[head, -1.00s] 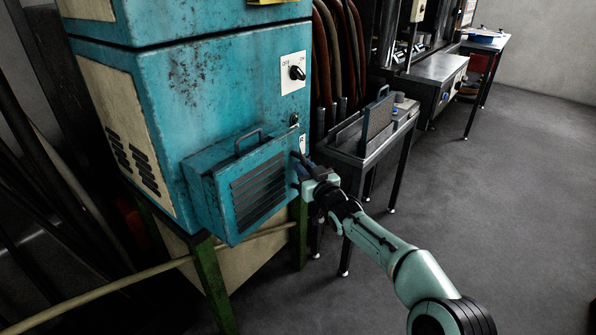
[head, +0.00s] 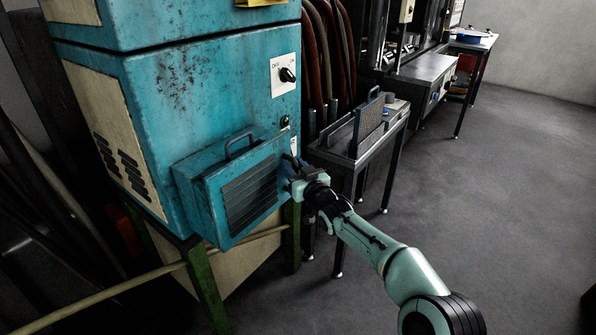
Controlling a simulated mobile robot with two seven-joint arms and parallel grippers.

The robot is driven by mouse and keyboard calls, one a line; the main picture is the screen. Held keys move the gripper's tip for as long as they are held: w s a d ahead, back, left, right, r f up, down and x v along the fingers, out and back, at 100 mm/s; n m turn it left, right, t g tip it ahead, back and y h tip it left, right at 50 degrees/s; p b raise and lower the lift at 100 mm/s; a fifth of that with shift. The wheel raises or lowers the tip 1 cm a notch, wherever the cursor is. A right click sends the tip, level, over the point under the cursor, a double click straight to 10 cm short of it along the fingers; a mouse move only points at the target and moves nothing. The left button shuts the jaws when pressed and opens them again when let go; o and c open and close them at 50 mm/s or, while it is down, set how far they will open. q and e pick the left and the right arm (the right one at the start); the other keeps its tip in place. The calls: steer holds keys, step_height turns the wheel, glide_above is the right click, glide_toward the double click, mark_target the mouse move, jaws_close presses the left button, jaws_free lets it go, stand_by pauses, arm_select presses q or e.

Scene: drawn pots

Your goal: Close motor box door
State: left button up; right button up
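The motor box is a small teal louvered box (head: 198,191) on the front of a large teal cabinet (head: 200,95). Its front door (head: 248,195) has dark vent slats and stands tilted out, with its lower edge away from the cabinet. A dark handle (head: 240,145) sits on top. My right gripper (head: 290,168) is at the right edge of the door, close to it or touching; I cannot tell which. Its fingers are small and dark, and their opening is unclear. My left gripper is not in view.
A rotary switch (head: 287,75) is on the cabinet above the door. A narrow metal table (head: 365,150) with an upright panel (head: 369,122) stands just right of my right gripper. A yellowish pole (head: 120,287) crosses below the box. The grey floor at right is clear.

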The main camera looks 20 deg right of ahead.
steer(key=shift+s+f, duration=0.15)
steer(key=shift+f, duration=0.05)
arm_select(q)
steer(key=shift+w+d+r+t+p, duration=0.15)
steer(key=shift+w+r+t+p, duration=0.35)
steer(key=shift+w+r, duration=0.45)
arm_select(e)
steer(key=s+d, duration=0.1)
steer(key=s, duration=1.2)
steer(key=shift+d+r, duration=0.25)
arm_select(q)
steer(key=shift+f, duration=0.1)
